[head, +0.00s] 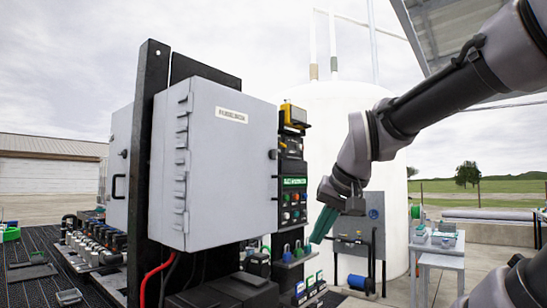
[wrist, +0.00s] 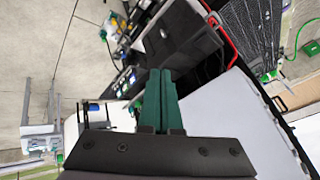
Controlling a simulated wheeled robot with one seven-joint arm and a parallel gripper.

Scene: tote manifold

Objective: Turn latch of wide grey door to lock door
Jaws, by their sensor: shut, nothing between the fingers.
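The wide grey door (head: 228,170) is the front of a grey cabinet with a white label and hinges on its left side. It looks shut. A small dark latch (head: 272,154) sits at the door's right edge; its turn cannot be made out. My gripper (head: 317,238) is to the right of the door and lower than the latch, apart from both, with its green fingers pointing down. In the wrist view my gripper (wrist: 160,72) shows its green fingers together and empty. The pale grey door (wrist: 225,115) fills the lower right there, and the latch is not visible.
A panel of buttons and devices (head: 292,182) stands right beside the cabinet, close to my gripper. A dark post (head: 146,130) rises at the cabinet's left. A white tank (head: 335,120) is behind, and a small table (head: 440,262) stands at the right.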

